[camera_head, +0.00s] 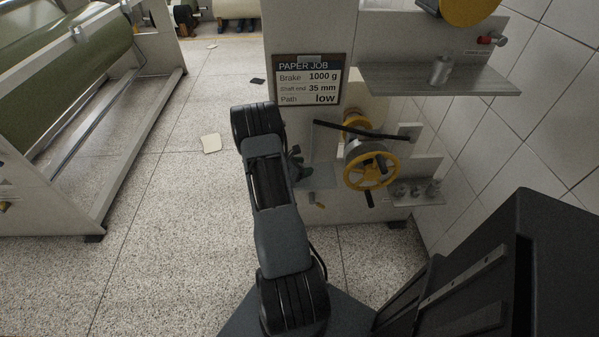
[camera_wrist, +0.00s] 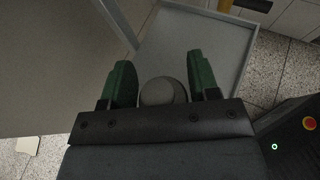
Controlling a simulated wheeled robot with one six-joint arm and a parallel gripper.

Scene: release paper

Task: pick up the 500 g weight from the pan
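A round grey weight (camera_wrist: 162,91) sits on the grey, low-rimmed pan (camera_wrist: 205,42) in the wrist view. Its near part is hidden by my gripper's body, and no marking on it can be read. My gripper (camera_wrist: 160,68) has its two green fingers apart, one on each side of the weight. I see no clear grip on it. In the head view my gripper (camera_head: 297,160) is small and dark beside the pan (camera_head: 320,178), and the weight cannot be made out there.
A yellow handwheel (camera_head: 370,171) and a dark bar (camera_head: 360,132) are right of the pan. A small shelf (camera_head: 432,199) holds several small metal pieces. An upper shelf (camera_head: 480,80) bears a metal cylinder (camera_head: 440,69). A job sign (camera_head: 308,80) hangs above.

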